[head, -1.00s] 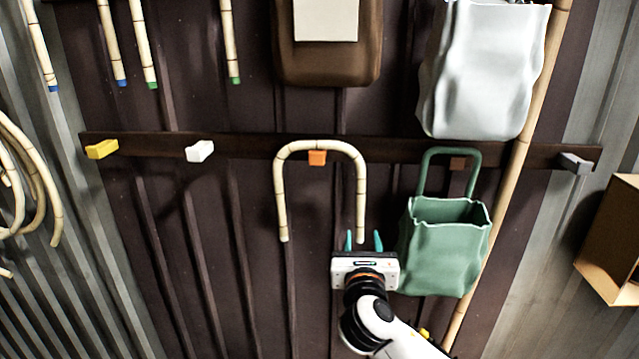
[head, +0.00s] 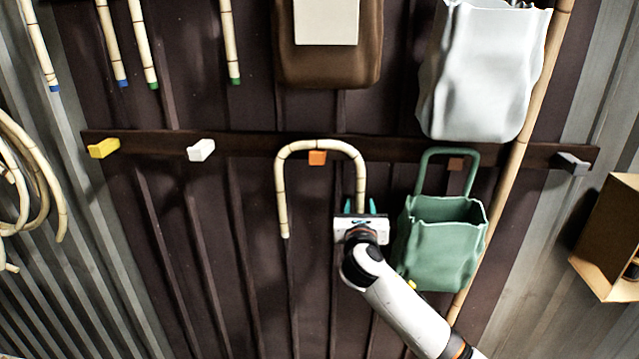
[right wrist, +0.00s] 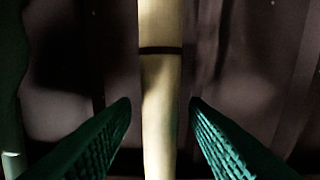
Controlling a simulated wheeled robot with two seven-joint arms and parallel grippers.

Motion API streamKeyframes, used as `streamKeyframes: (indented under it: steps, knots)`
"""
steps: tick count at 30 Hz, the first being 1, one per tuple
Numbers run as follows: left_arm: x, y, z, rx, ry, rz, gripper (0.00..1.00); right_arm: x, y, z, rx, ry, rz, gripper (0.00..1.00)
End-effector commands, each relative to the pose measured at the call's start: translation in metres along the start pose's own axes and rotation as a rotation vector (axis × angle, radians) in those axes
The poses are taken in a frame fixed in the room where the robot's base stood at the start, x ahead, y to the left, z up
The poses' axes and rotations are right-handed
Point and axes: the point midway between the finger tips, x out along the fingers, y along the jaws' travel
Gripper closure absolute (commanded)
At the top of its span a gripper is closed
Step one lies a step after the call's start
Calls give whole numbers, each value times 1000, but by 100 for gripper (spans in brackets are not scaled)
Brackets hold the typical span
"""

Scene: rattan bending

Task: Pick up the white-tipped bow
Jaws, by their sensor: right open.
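A pale rattan bow (head: 281,190) bent in an upside-down U hangs on the orange peg (head: 317,158) of the dark wall rail. Its left end hangs free and looks whitish; its right end is hidden behind my right gripper. My right gripper (head: 360,206) is at the lower part of the right leg, with one teal finger on each side. In the right wrist view the pale leg (right wrist: 159,75) with a dark ring runs upright between the open fingers, with gaps on both sides. My left gripper is not in view.
A green bag (head: 440,240) hangs close to the right of my gripper. A grey-white bag (head: 480,75) and a long pole (head: 515,165) are further right. The rail also has yellow (head: 104,148), white (head: 201,150) and grey (head: 572,163) pegs.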

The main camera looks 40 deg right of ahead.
Motion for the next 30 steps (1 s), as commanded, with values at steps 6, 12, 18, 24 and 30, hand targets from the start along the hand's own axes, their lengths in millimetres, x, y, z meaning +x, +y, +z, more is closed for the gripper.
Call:
streamKeyframes:
  steps: [6, 12, 18, 24, 30]
  knots:
    - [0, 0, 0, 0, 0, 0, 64, 0, 0, 0, 0, 0, 0, 74]
    - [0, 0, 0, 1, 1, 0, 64, -1, 0, 1, 0, -1, 0, 100]
    - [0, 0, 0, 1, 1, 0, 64, -1, 0, 0, 0, 0, 0, 100]
    - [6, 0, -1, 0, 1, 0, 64, -4, 0, -6, 2, 3, -2, 100]
    - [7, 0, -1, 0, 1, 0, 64, -4, 1, -35, 2, 7, -1, 100]
